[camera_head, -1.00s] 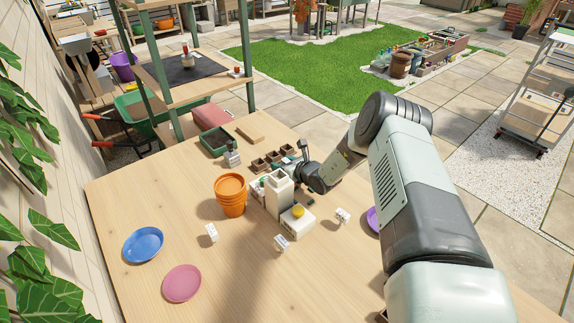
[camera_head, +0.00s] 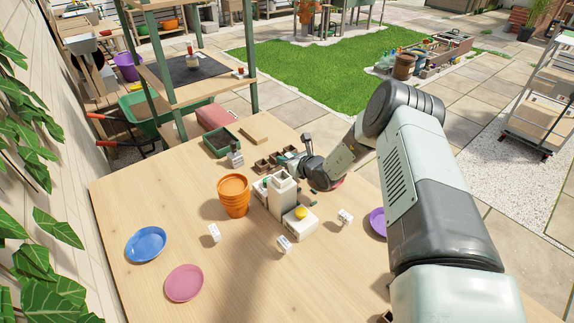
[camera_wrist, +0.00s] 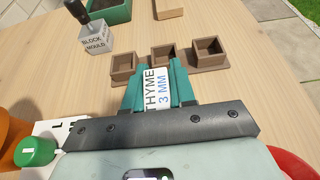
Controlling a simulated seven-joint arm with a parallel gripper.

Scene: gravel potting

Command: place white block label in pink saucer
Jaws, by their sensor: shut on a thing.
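My gripper (camera_wrist: 160,92) is shut on a white block label (camera_wrist: 157,90) in the wrist view; its printed face reads THYME 3 MM between the teal fingers. In the head view my gripper (camera_head: 284,157) is beyond the white bottles, near the small brown pots, and the held label is not clear there. The pink saucer (camera_head: 184,283) lies empty at the table's near left, well away from my gripper. Other white blocks with print stand on the table: one at left (camera_head: 214,232), one in the middle (camera_head: 284,244) and one at right (camera_head: 345,216).
A blue saucer (camera_head: 146,244) and a purple saucer (camera_head: 378,222) lie on the table. Stacked orange pots (camera_head: 233,196) and a white container group (camera_head: 282,198) stand between my gripper and the pink saucer. A block mould (camera_wrist: 96,40) and brown pots (camera_wrist: 163,55) are near my gripper.

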